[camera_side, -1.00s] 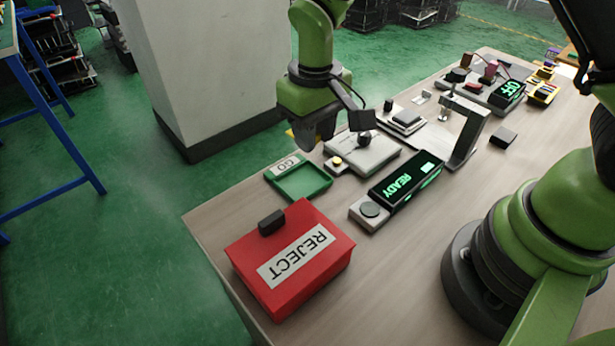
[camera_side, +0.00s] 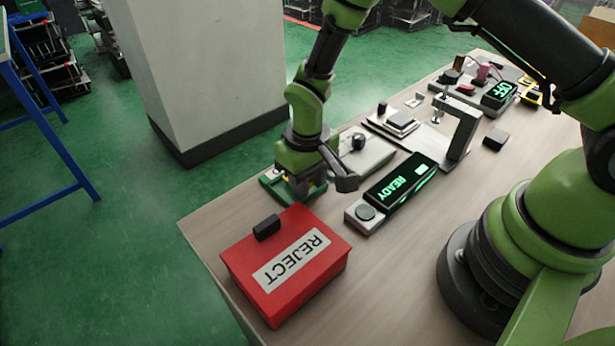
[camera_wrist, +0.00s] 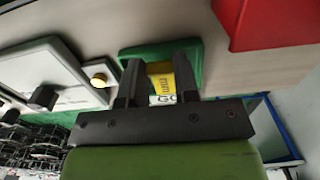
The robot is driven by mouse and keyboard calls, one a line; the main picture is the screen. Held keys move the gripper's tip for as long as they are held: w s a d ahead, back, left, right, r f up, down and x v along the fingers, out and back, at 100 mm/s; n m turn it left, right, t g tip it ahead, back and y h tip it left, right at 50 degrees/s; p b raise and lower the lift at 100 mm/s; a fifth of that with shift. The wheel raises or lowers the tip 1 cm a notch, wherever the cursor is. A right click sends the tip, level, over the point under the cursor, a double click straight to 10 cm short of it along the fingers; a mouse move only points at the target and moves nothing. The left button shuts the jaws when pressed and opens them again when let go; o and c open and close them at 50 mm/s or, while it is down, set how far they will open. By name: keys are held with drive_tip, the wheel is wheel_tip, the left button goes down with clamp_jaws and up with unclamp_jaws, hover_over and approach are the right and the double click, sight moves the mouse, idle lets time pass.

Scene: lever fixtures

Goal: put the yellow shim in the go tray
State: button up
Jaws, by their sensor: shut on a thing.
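The yellow shim (camera_wrist: 161,84) is between the two fingers of my gripper (camera_wrist: 159,78) in the wrist view, and the fingers are shut on it. In the side view my gripper (camera_side: 303,194) is low at the green go tray (camera_side: 270,182), pointing down, and covers much of it. In the wrist view the tray's green rim (camera_wrist: 158,50) shows behind the fingers, and part of its GO label is visible below the shim. I cannot tell whether the shim touches the tray floor.
The red REJECT box (camera_side: 287,262) stands close in front of the tray. A READY display (camera_side: 400,183) and a grey fixture plate (camera_side: 366,155) lie to the right. A metal bracket (camera_side: 467,130) stands farther back. The table's left edge is near the tray.

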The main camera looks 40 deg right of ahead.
drive_tip(key=shift+f, duration=0.6)
drive_tip(key=o, duration=0.9)
drive_tip(key=s+d+r+m+t, duration=0.1)
drive_tip(key=s+r, duration=0.1)
drive_tip(key=r, duration=0.9)
drive_tip(key=s+d+r+t, duration=0.1)
drive_tip(key=d+r, duration=0.1)
drive_tip(key=r, duration=0.9)
drive_tip(key=s+d+r+m+t+y, duration=0.1)
drive_tip(key=s+r+t, duration=0.1)
drive_tip(key=s+r, duration=0.2)
drive_tip(key=s+d+r+m+t+y, duration=0.1)
drive_tip(key=s+d+r+m+t, duration=0.1)
drive_tip(key=s, duration=0.8)
wheel_tip(320, 180, up, 2)
drive_tip(key=shift+s+d+r+t, duration=0.15)
drive_tip(key=shift+s+r+t, duration=0.15)
drive_tip(key=shift+t, duration=0.3)
